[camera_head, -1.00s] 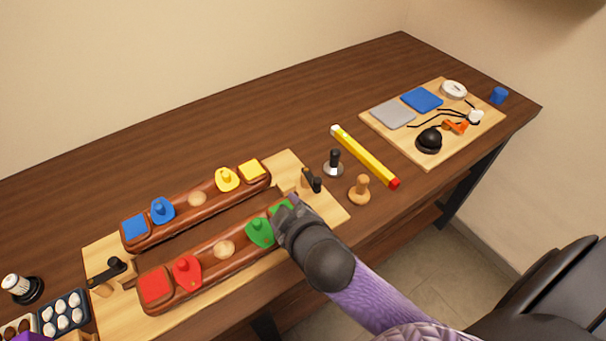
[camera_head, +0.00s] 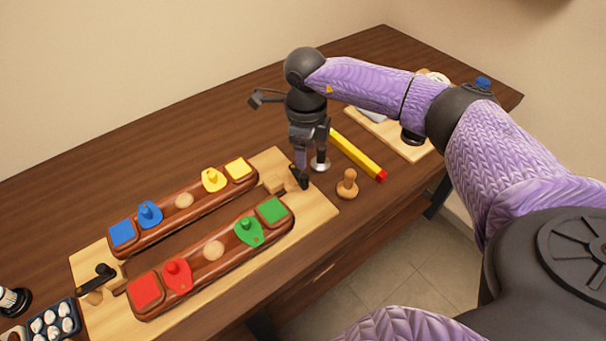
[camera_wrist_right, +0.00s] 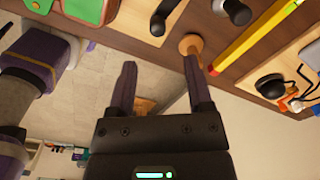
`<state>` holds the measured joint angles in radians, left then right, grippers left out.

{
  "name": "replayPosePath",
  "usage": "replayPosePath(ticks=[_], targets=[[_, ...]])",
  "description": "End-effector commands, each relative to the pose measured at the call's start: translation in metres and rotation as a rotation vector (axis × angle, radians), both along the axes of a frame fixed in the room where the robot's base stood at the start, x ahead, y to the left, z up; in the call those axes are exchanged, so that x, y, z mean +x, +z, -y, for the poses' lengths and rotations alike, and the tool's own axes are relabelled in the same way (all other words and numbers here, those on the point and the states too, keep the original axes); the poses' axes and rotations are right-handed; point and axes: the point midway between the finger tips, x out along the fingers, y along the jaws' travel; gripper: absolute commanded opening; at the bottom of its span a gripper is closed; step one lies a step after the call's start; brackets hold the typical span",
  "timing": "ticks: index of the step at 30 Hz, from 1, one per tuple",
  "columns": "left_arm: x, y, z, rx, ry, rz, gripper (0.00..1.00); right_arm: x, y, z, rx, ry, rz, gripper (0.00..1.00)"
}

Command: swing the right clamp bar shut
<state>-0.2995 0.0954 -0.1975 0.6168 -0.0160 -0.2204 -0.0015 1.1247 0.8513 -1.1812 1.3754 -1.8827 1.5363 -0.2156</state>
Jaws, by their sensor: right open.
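The right clamp bar (camera_head: 299,179) is a short black bar on the right end of the light wooden board (camera_head: 318,208). It lies beside the small wooden block (camera_head: 274,184), off the ends of both brown bars. My right gripper (camera_head: 308,160) points down just above it and partly hides it. In the right wrist view my right gripper (camera_wrist_right: 160,63) is open with nothing between its fingers. The black clamp bar (camera_wrist_right: 163,20) shows there beyond the fingertips, apparently clear of them. My left gripper is not in view.
A wooden knob (camera_head: 347,184) and a black-handled stamp (camera_head: 320,164) stand close to the right of the gripper. A yellow stick (camera_head: 358,155) lies behind them. Two brown bars with coloured pieces lie on the board. A left clamp (camera_head: 97,277) is at its other end.

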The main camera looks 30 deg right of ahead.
Motion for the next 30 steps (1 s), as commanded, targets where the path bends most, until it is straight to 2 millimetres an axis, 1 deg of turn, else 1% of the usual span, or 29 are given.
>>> replayPosePath(ticks=[1,3,6,9,13,20,21,23,24,26,27,29,30], targets=[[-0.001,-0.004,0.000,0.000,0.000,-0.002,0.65,-0.001,-0.015,-0.001,0.001,0.001,-0.006,0.65],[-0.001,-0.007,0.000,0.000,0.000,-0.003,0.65,-0.001,-0.033,-0.001,0.003,0.002,-0.005,0.65],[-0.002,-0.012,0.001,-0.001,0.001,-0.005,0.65,-0.001,-0.056,-0.002,0.004,0.001,-0.005,0.65],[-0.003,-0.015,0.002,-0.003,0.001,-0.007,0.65,-0.001,-0.072,-0.002,0.006,0.002,-0.002,0.65],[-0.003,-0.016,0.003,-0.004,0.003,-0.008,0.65,0.000,-0.081,-0.002,0.007,0.002,-0.001,0.65],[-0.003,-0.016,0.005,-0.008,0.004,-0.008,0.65,0.000,-0.081,-0.002,0.008,0.003,0.001,0.65],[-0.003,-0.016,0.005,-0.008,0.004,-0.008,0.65,0.000,-0.081,-0.003,0.008,0.003,0.001,0.57],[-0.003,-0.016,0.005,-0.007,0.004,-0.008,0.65,0.000,-0.081,-0.003,0.008,0.003,0.001,0.44],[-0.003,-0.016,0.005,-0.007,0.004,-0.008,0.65,0.000,-0.081,-0.003,0.008,0.003,0.001,0.36],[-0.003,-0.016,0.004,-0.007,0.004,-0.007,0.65,0.000,-0.081,-0.003,0.008,0.003,0.001,0.23],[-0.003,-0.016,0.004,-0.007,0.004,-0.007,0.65,0.000,-0.080,-0.002,0.008,0.003,0.001,0.14],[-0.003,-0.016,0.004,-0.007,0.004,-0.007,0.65,0.000,-0.080,-0.002,0.008,0.003,0.001,0.02],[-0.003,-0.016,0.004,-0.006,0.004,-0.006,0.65,0.000,-0.080,-0.002,0.008,0.003,0.001,0.00]])
